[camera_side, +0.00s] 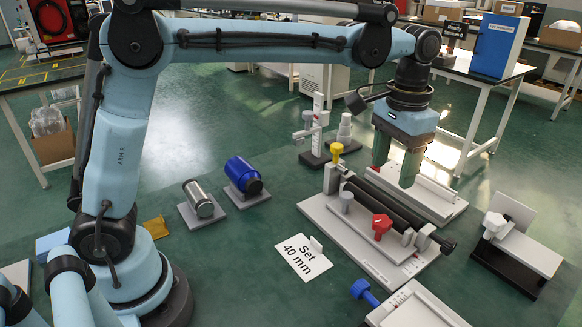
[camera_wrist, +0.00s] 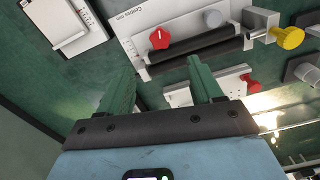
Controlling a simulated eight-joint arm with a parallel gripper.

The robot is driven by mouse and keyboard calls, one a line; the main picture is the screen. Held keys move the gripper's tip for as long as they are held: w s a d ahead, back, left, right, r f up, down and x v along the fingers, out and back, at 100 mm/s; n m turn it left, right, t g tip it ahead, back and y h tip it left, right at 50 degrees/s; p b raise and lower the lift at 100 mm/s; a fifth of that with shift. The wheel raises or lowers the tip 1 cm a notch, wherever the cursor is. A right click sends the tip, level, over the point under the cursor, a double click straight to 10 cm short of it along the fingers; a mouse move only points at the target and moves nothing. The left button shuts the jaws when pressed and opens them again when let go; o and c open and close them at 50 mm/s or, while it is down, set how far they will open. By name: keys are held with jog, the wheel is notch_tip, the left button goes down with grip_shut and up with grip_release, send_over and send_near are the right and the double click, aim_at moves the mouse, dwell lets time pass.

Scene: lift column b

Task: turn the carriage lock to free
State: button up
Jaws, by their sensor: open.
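A red knob (camera_side: 382,224) with a white mark stands on the light carriage of the slide fixture (camera_side: 350,240); it looks like the carriage lock. It also shows in the wrist view (camera_wrist: 159,38), where the white mark is a short line. The lettering on the fixture is too small to read. A grey knob (camera_side: 346,198) sits on the same fixture, and a yellow knob (camera_side: 336,150) is at its far end. My gripper (camera_side: 394,172) is open and empty, pointing down above the far side of the fixture, behind and apart from the red knob.
A black-and-white block (camera_side: 515,245) is at right, a blue cylinder (camera_side: 242,175) and a metal cylinder (camera_side: 198,199) at left.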

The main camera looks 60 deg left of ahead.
aim_at(382, 220)
jog(key=shift+n, duration=0.8)
notch_tip(382, 220, down, 12)
jog(key=shift+w+f, duration=0.1)
jog(key=c, duration=1.1)
jog(key=shift+o, duration=0.2)
jog(key=shift+n, duration=1.5)
jog(key=o, duration=1.1)
jog(key=shift+c, duration=0.2)
